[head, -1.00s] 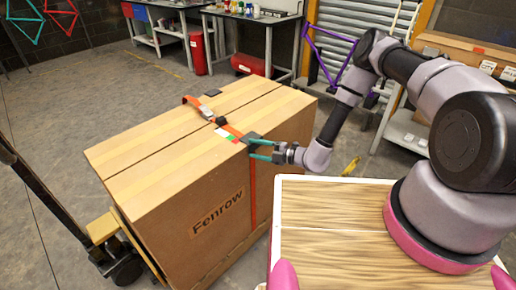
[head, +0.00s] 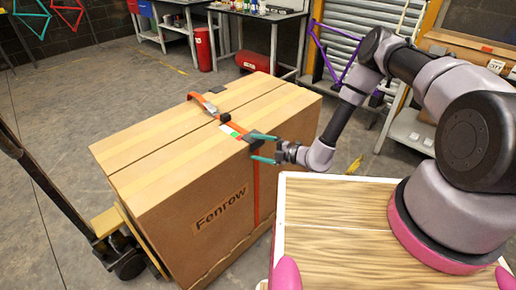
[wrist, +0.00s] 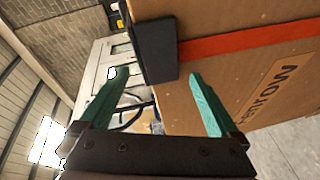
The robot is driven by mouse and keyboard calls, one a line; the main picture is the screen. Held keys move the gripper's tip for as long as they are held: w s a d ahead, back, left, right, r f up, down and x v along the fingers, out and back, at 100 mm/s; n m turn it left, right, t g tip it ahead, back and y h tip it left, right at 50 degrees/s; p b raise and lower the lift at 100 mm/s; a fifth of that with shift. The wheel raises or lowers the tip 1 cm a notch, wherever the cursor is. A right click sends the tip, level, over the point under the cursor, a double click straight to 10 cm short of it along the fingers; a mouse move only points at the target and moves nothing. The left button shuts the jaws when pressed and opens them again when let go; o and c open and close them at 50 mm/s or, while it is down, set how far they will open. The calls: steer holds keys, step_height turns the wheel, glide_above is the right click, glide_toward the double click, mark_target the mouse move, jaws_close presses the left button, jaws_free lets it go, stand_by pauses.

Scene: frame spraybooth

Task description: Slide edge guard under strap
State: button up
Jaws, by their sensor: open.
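A large cardboard box marked Fenrow (head: 185,190) stands on a pallet with an orange strap (head: 257,195) over its top and down its near side. A dark edge guard (head: 258,136) sits at the box's top edge, on the strap's line. My gripper (head: 263,148) is open at this edge, with its teal fingers on either side of the guard. In the wrist view the guard (wrist: 155,50) shows between and beyond the fingertips (wrist: 160,75). The strap (wrist: 240,41) runs up to the guard and no strap shows across it. I cannot tell whether the fingers touch it.
A metal buckle (head: 209,108) and a white and green label (head: 231,130) lie along the strap on the box top. A pallet jack (head: 50,190) stands at the left. A wood-topped surface (head: 335,235) is in front of me. Workbenches (head: 262,25) stand behind.

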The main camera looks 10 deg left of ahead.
steer(key=v, duration=1.1)
steer(key=d+r+n+g+h, duration=0.2)
steer(key=d+r+n+g, duration=0.15)
steer(key=r+n, duration=0.95)
steer(key=d+r+n+g+h, duration=0.3)
steer(key=r+n, duration=0.6)
steer(key=r, duration=0.9)
steer(key=s+d+r+n+t+h, duration=0.4)
steer(key=s+d+r+n, duration=0.3)
steer(key=r, duration=0.4)
steer(key=s+d+r+n+t+h, duration=0.4)
steer(key=s+d+r+n, duration=0.4)
steer(key=r, duration=0.4)
steer(key=shift+s+d+n+h, duration=0.3)
steer(key=shift+d+n, duration=0.1)
steer(key=shift+n, duration=0.5)
